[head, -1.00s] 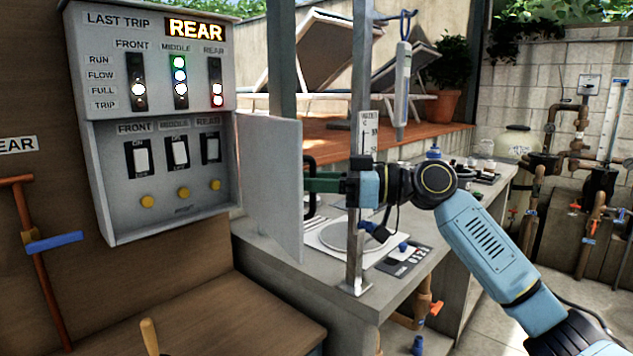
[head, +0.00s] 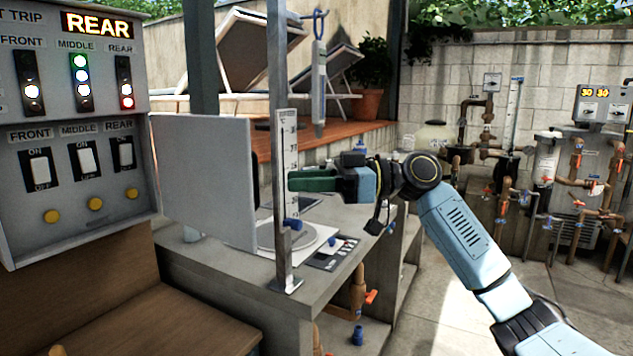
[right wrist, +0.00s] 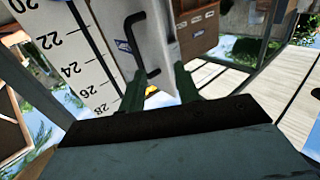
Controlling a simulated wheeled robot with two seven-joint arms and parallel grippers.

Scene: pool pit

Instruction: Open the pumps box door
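The grey pumps box (head: 72,130) is at the left of the head view, its switches and lights exposed. Its door (head: 205,180) stands swung open from the box's right side, inner face toward me. In the right wrist view the door (right wrist: 177,20) shows its black bar handle (right wrist: 134,35); in the head view the handle is mostly hidden behind the door's edge. My right gripper (head: 291,181) is right of the door's free edge, with a visible gap. Its green fingers (right wrist: 160,78) are apart, with the handle ahead of them and not clamped. My left gripper is not in view.
A metal post (head: 281,120) with a scale strip stands by the fingers. A grey counter (head: 225,275) holding a round plate (head: 285,236) lies below. Pipes and valves (head: 580,180) line the back wall. Open paving (head: 450,310) is at the right.

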